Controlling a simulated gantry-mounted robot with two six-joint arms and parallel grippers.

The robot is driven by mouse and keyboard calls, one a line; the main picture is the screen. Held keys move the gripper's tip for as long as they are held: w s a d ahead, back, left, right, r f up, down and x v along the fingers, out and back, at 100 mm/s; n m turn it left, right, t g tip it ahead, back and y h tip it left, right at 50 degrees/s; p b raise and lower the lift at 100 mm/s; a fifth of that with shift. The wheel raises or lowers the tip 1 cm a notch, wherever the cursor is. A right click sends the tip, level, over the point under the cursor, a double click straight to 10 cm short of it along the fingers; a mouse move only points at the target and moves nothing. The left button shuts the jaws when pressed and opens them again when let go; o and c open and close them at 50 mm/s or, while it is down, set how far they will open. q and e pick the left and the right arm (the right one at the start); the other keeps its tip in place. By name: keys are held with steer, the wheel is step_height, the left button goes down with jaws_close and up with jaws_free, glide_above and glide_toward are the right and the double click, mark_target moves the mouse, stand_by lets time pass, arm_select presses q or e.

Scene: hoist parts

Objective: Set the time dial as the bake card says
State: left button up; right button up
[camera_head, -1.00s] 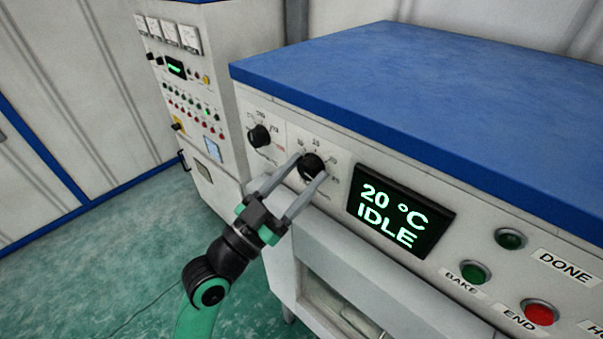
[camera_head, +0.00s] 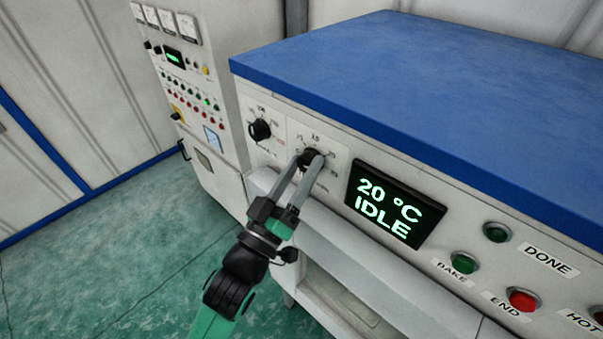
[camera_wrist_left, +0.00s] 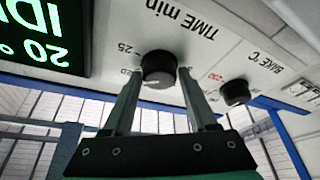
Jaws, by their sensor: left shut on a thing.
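The time dial (camera_head: 310,153) is a black round knob on the white oven panel, left of the green-lit display. In the left wrist view the time dial (camera_wrist_left: 159,67) sits under the upside-down label "TIME min", with a "25" mark beside it. My left gripper (camera_head: 309,163) is shut on it, one finger on each side. A small light mark shows on the knob's face, but its exact setting is hard to read. I cannot make out a readable bake card. My right gripper is not in view.
The bake temperature dial (camera_head: 260,130) is just left of the time dial. The display (camera_head: 398,203) reads "20 °C IDLE". A green BAKE button (camera_head: 465,262) and a red END button (camera_head: 523,300) are to the right. A grey cabinet (camera_head: 190,100) stands behind.

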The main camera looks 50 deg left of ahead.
arm_select(q)
steer(key=shift+n+g+y+b, duration=0.45)
steer(key=shift+n+b, duration=0.4)
steer(key=shift+n, duration=0.75)
steer(key=o, duration=1.3)
steer(key=shift+c, duration=0.2)
steer(key=shift+s+d, duration=0.1)
steer(key=b+v, duration=0.1)
steer(key=v, duration=0.3)
steer(key=shift+s+d+f, duration=0.1)
steer(key=shift+d+f, duration=0.05)
steer(key=p, duration=0.5)
glide_toward(305, 168)
steer(key=shift+s, duration=1.1)
steer(key=shift+d+f, duration=0.2)
steer(key=shift+d, duration=0.15)
